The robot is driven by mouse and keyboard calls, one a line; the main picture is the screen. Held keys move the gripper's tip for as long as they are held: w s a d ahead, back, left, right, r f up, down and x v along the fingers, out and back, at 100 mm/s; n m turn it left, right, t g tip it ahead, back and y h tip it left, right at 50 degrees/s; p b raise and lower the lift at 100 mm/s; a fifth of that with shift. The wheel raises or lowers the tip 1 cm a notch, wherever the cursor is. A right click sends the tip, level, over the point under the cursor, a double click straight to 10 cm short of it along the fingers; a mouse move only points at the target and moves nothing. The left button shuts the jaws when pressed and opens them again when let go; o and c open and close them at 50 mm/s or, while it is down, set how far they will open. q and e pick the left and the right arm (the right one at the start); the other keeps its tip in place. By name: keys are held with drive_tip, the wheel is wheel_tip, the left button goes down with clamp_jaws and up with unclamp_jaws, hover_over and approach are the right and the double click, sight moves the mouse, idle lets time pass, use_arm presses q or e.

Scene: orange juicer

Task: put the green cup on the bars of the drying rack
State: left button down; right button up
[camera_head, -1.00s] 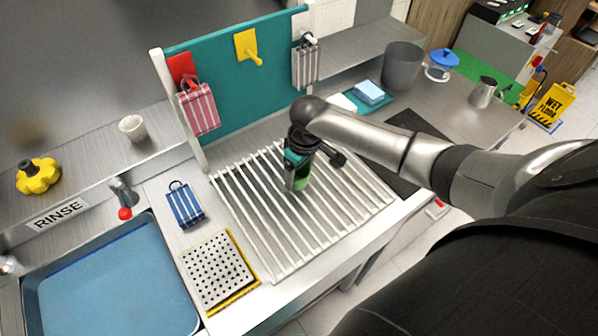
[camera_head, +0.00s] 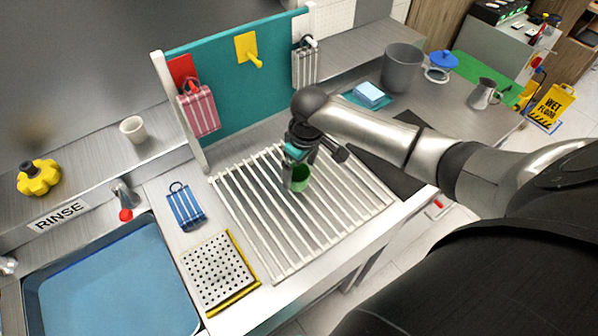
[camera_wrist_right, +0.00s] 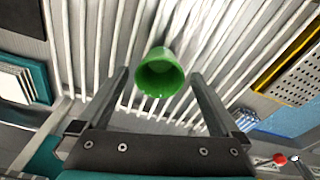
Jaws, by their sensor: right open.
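The green cup (camera_head: 300,178) stands on the white bars of the drying rack (camera_head: 258,212), near the rack's middle. In the right wrist view the cup (camera_wrist_right: 160,72) shows its open mouth towards the camera, with the bars of the rack (camera_wrist_right: 100,45) behind it. My right gripper (camera_head: 296,180) is above and beside the cup in the head view. In the right wrist view its two fingers (camera_wrist_right: 158,88) are spread wide, one on each side of the cup, with visible gaps to it. My left gripper is in neither view.
A perforated white tray with a yellow edge (camera_head: 218,272) and a blue striped cloth (camera_head: 186,205) lie left of the rack. A teal board (camera_head: 228,80) stands behind it. A blue basin (camera_head: 110,285) is at front left. A grey bin (camera_head: 402,68) stands at back right.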

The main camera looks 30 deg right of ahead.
sight(303, 189)
wheel_tip(303, 189, up, 10)
drive_tip(key=s, duration=0.1)
drive_tip(key=shift+f+p, duration=0.2)
drive_tip(key=shift+p, duration=0.25)
drive_tip(key=shift+d, duration=0.1)
